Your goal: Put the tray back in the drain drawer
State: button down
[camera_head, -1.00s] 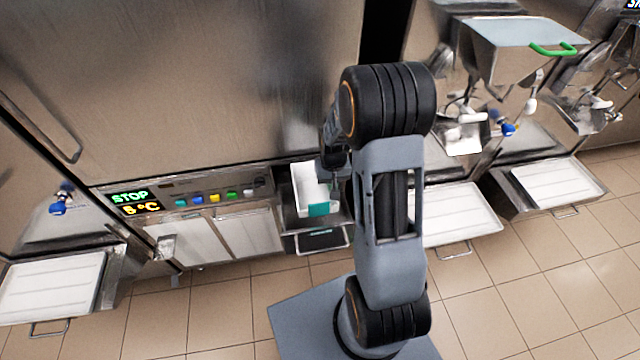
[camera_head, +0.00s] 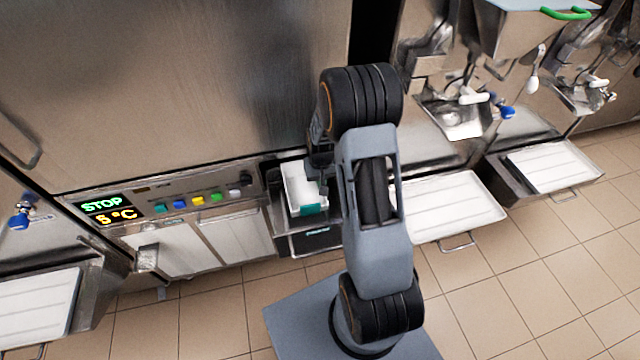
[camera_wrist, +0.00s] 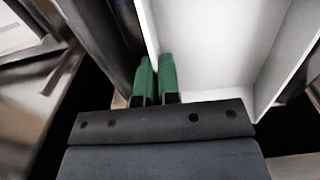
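The white tray (camera_head: 298,182), an open box with a teal patch on its front, is at the centre of the head view. In the wrist view the tray (camera_wrist: 215,45) fills the upper right. My gripper (camera_head: 321,172) is at the tray's right side, partly hidden by my arm. In the wrist view its green fingertips (camera_wrist: 156,78) stand close together, with the tray's side wall between them. The drain drawer (camera_head: 285,244), dark metal, is directly below and around the tray. I cannot tell whether the tray touches its floor.
A control panel (camera_head: 170,203) with coloured buttons and a STOP display is left of the drawer. A wide white drip tray (camera_head: 450,208) with a handle juts out at right, behind my arm. Another drip tray (camera_head: 35,305) is at far left. The tiled floor (camera_head: 540,265) is clear at right.

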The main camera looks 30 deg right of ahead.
jog(key=shift+a, duration=0.15)
jog(key=shift+f, duration=0.2)
jog(key=shift+f+b, duration=0.45)
jog(key=shift+f, duration=0.05)
jog(key=c, duration=1.3)
grip_release()
jog(key=shift+c, duration=0.2)
jog(key=shift+r, duration=0.15)
